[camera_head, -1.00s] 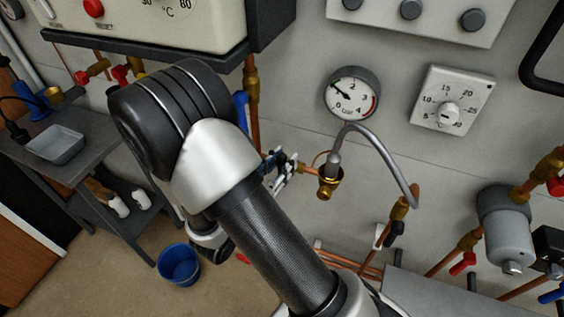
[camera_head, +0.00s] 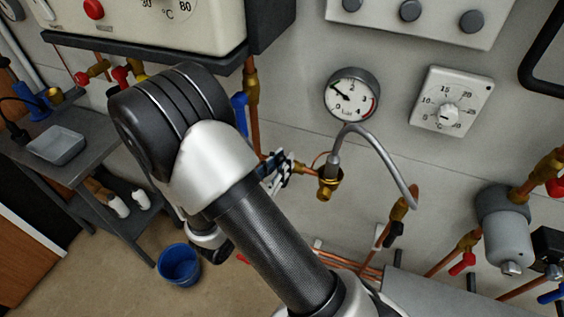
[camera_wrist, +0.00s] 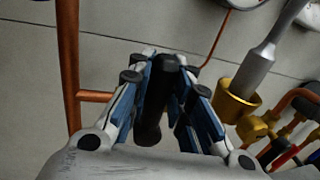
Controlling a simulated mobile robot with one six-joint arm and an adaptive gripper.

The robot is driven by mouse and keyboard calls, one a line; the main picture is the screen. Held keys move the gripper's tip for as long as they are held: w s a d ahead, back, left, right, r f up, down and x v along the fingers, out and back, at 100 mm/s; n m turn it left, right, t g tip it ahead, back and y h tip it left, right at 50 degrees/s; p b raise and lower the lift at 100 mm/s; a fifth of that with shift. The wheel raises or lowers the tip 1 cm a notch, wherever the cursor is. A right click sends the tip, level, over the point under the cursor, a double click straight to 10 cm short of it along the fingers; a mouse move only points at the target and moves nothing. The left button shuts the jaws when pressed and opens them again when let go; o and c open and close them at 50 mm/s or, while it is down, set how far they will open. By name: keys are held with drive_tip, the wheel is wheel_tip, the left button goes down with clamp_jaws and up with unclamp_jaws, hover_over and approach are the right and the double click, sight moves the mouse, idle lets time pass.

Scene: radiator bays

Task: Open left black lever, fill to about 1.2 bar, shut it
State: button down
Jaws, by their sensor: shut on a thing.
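My gripper (camera_head: 276,174) is by the brass valve on the left end of the grey filling hose (camera_head: 378,150), partly hidden behind my arm. In the wrist view, my gripper (camera_wrist: 168,90) has its blue-padded fingers closed on both sides of a black lever (camera_wrist: 152,100), which points toward the camera. The lever is hidden behind my arm and fingers in the head view. The round pressure gauge (camera_head: 351,95) hangs above the hose. Its needle points to the upper left, around the 1 mark; the exact reading is too small to tell.
A second black lever (camera_head: 394,232) is below the hose's right end. A thermostat dial (camera_head: 452,101) is right of the gauge. A grey cylinder (camera_head: 505,229) and copper pipes stand to the right. A blue bucket (camera_head: 179,265) is on the floor, beside a grey workbench (camera_head: 85,158).

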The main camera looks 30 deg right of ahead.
drive_tip(key=shift+w+a+n+h+p, duration=0.15)
drive_tip(key=shift+w+a+n+p, duration=0.15)
drive_tip(key=shift+n+p, duration=0.25)
drive_tip(key=shift+w+a+n+h+p, duration=0.15)
drive_tip(key=shift+w+n+p, duration=0.1)
drive_tip(key=shift+n+p, duration=0.3)
drive_tip(key=shift+w+a+f+n+t+p, duration=0.15)
drive_tip(key=shift+w+n+p, duration=0.1)
drive_tip(key=shift+n, duration=0.3)
drive_tip(key=shift+w+a+f+n+t+p, duration=0.15)
drive_tip(key=shift+a+n+p, duration=0.1)
drive_tip(key=shift+n, duration=0.25)
drive_tip(key=shift+w+a+f+n+t+p, duration=0.15)
drive_tip(key=shift+w+n+p, duration=0.1)
drive_tip(key=shift+n, duration=0.3)
drive_tip(key=c, duration=1.4)
unclamp_jaws()
drive_tip(key=shift+c, duration=0.2)
drive_tip(key=shift+a, duration=0.1)
drive_tip(key=v, duration=1.2)
